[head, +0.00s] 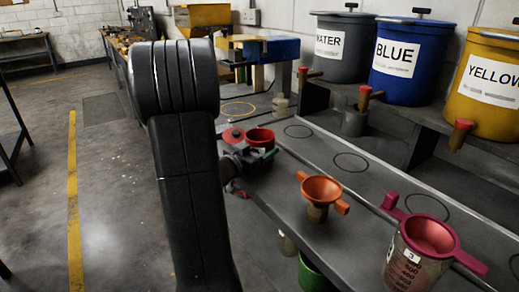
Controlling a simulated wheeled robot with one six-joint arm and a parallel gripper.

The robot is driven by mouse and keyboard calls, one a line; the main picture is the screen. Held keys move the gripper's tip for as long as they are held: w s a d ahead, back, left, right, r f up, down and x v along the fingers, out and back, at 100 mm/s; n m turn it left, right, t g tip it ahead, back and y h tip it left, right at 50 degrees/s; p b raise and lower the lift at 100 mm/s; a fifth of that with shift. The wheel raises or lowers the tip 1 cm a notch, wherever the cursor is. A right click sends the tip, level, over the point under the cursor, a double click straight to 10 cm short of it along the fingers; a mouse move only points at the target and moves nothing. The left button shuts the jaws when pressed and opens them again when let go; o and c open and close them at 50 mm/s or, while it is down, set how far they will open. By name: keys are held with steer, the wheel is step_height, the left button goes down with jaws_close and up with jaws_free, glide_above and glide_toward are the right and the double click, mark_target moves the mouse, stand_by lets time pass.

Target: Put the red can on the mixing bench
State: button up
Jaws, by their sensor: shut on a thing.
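A red can (260,138) with an open top is at my gripper (257,156), in the middle of the head view. My gripper is closed on it, partly hidden behind my black arm. A round red part shows just left of the can. The can is over or beside the left edge of the grey bench (375,192), which has dark circles marked on its top. I cannot tell whether the can touches the bench.
An orange funnel-topped cup (321,189) and a pink-rimmed measuring jug (429,239) stand along the bench's near edge. WATER (341,65), BLUE (399,78) and YELLOW (494,102) tubs with taps stand on a raised shelf behind. Open floor lies left.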

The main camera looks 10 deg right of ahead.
steer(key=shift+f, duration=0.2)
steer(key=o, duration=1.5)
steer(key=shift+c, duration=0.2)
steer(key=shift+r, duration=0.15)
steer(key=shift+a+r, duration=0.1)
steer(key=v, duration=1.2)
